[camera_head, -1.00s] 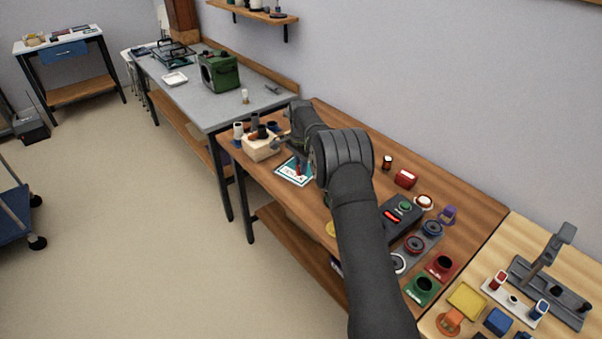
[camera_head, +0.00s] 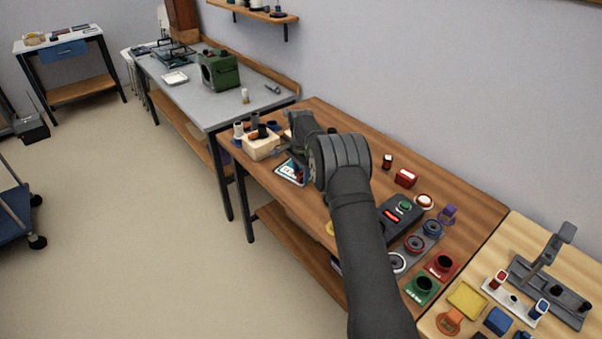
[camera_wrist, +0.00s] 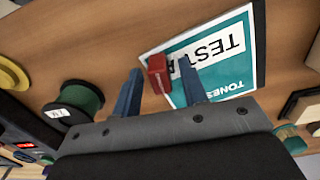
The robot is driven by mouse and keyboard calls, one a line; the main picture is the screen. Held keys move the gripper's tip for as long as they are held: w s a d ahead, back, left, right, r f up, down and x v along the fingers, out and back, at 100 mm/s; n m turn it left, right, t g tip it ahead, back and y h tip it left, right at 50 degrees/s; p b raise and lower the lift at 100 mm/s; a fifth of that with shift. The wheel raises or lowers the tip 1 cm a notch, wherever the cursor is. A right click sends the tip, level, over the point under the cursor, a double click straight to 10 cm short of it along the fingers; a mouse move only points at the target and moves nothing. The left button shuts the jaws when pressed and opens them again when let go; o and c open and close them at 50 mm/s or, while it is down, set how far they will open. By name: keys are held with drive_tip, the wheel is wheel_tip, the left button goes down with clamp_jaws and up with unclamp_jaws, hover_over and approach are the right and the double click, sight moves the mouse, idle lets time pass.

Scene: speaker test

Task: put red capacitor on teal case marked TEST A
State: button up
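The red capacitor (camera_wrist: 157,73) shows in the wrist view over the edge of the teal case (camera_wrist: 236,72), whose white label reads TEST and appears upside down. The capacitor looks to rest on the case's left margin, but I cannot tell its exact contact. My gripper (camera_wrist: 159,76) is open, with its two blue-grey fingers apart on either side of the capacitor and gaps visible beside it. In the head view the case (camera_head: 287,175) lies on the brown bench, partly hidden by my gripper and wrist.
A wooden block (camera_head: 262,149) holding dark parts stands left of my gripper. A green spool (camera_wrist: 82,98) and a yellow ring (camera_wrist: 10,73) lie to the left in the wrist view. Several devices, including a black box (camera_head: 398,212), crowd the bench's right part.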

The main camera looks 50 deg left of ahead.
sight(301, 172)
wheel_tip(301, 172, up, 12)
drive_tip(key=shift+r, duration=0.15)
idle(0.3)
wheel_tip(301, 172, down, 12)
drive_tip(key=shift+f, duration=0.15)
wheel_tip(301, 172, up, 3)
drive_tip(key=shift+f, duration=0.15)
drive_tip(key=shift+r, duration=0.75)
